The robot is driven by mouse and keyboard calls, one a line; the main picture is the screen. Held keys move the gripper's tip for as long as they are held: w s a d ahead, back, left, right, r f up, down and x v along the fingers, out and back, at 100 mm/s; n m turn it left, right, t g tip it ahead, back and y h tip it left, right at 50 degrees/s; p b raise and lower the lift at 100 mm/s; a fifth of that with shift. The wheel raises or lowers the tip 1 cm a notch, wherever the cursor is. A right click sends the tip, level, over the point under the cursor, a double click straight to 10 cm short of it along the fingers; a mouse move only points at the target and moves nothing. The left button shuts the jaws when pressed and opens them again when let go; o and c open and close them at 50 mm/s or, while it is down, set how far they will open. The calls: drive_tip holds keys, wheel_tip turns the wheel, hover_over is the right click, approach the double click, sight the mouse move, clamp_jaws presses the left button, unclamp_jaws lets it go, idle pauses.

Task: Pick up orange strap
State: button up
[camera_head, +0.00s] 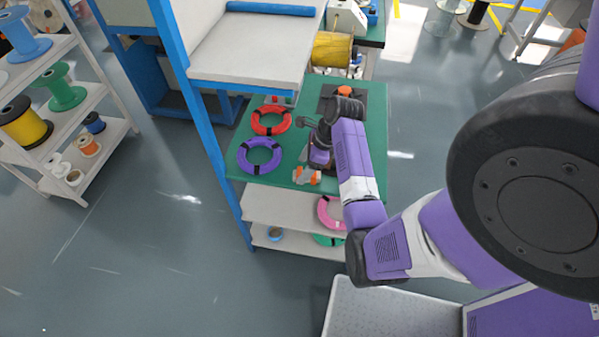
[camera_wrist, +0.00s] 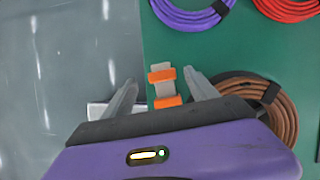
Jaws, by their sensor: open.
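The orange strap (camera_wrist: 162,75) shows in the wrist view as two orange bands across a pale strip, on the green table top near its left edge. In the head view it is a small orange and pale patch (camera_head: 298,172) at the table's near edge, partly hidden by my gripper. My gripper (camera_wrist: 160,79) is open, with one finger on each side of the strap and nothing held. In the head view my gripper (camera_head: 307,176) points down at the strap. I cannot tell the height of the fingertips above the table.
A purple coil (camera_head: 260,155) and a red coil (camera_head: 271,120) lie beyond the strap on the green table (camera_head: 372,110). A brown coil (camera_wrist: 285,118) lies just right of my gripper. A blue post (camera_head: 205,110) stands left of the table. A shelf below holds a pink coil (camera_head: 329,212).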

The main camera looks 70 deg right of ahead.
sight(298, 174)
drive_tip(key=shift+x, duration=1.75)
drive_tip(key=shift+d, duration=0.1)
drive_tip(key=c, duration=1.4)
drive_tip(key=shift+r, duration=0.1)
wheel_tip(298, 174, up, 10)
